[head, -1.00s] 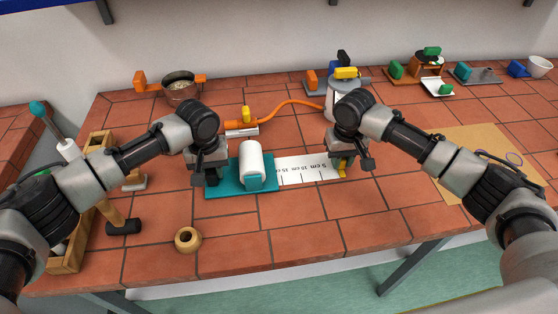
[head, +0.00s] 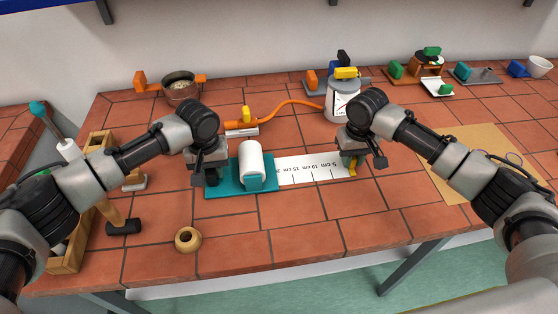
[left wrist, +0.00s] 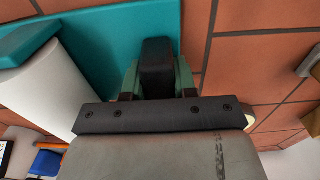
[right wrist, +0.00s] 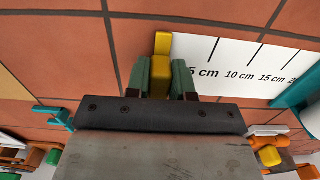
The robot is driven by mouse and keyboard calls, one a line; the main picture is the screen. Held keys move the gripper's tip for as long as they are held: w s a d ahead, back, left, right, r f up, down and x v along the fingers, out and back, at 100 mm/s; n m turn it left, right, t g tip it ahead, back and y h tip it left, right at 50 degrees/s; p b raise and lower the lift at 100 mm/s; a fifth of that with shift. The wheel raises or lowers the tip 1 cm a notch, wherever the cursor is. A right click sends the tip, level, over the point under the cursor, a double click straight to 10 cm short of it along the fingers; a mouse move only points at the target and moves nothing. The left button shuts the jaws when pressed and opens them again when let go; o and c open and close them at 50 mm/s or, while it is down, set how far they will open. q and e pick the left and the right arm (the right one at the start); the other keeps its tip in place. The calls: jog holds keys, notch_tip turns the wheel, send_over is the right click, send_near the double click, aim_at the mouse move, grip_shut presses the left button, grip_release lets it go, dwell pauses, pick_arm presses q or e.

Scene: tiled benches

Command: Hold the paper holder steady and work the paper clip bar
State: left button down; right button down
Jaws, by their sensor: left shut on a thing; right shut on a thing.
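The teal paper holder (head: 226,188) lies flat on the tiled bench with a white paper roll (head: 250,160) standing out over it. A white strip marked in cm (head: 310,170) runs from the roll to the right. The yellow clip bar (right wrist: 163,46) is at the strip's free end, and a bit of it shows in the head view (head: 352,171). My right gripper (right wrist: 160,75) is shut on the yellow bar's grip. My left gripper (left wrist: 155,70) is shut on a black block (left wrist: 157,62) on the holder's base.
A wooden ring (head: 188,240) and a hammer (head: 124,226) lie in front and to the left. An orange hose (head: 290,104) and a grey canister (head: 340,100) are behind the strip. A tan board (head: 470,150) lies to the right, with free tiles before it.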

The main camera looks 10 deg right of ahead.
jog(key=shift+d, duration=0.55)
jog(key=c, duration=0.9)
grip_release()
notch_tip(320, 180, up, 15)
pick_arm(q)
jog(key=c, duration=0.9)
grip_release()
